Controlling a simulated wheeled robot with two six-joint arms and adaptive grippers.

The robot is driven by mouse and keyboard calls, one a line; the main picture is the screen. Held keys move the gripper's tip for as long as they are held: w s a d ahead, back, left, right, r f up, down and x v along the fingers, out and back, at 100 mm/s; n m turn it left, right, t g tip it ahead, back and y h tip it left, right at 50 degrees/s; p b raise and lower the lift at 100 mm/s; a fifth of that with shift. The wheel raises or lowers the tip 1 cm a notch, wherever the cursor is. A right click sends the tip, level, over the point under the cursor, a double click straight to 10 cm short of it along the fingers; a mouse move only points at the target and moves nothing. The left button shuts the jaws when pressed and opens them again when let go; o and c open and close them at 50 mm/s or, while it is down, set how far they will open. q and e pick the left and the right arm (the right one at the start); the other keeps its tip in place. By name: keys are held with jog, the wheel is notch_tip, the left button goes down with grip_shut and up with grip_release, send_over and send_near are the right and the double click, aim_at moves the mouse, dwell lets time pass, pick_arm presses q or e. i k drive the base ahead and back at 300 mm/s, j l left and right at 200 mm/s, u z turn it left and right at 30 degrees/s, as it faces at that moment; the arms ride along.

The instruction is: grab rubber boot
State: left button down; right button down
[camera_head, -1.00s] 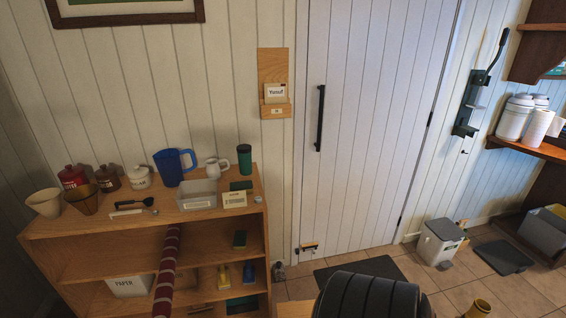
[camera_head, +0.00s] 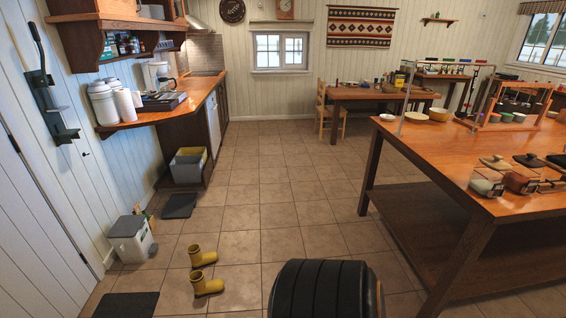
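Two yellow rubber boots stand on the tiled floor at the lower left. The farther boot (camera_head: 203,257) is just behind the nearer boot (camera_head: 206,285). Both look upright, with their toes toward the right. Neither of my grippers shows in the head view. A black ribbed part of my own body fills the bottom middle, to the right of the boots and apart from them.
A white bin (camera_head: 131,240) and a dark mat (camera_head: 128,306) are left of the boots. Another dark mat (camera_head: 180,206) lies farther back. A large wooden table (camera_head: 446,190) stands at right. Open tiled floor (camera_head: 270,205) lies between it and the left counter.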

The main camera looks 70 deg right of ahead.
aim_at(203, 288)
jog(key=z, duration=1.45)
jog(key=i+u, duration=0.1)
jog(key=i, duration=0.6)
jog(key=i+u, duration=0.15)
jog(key=i, duration=0.6)
jog(key=i+l+u, duration=0.1)
jog(key=i, duration=0.6)
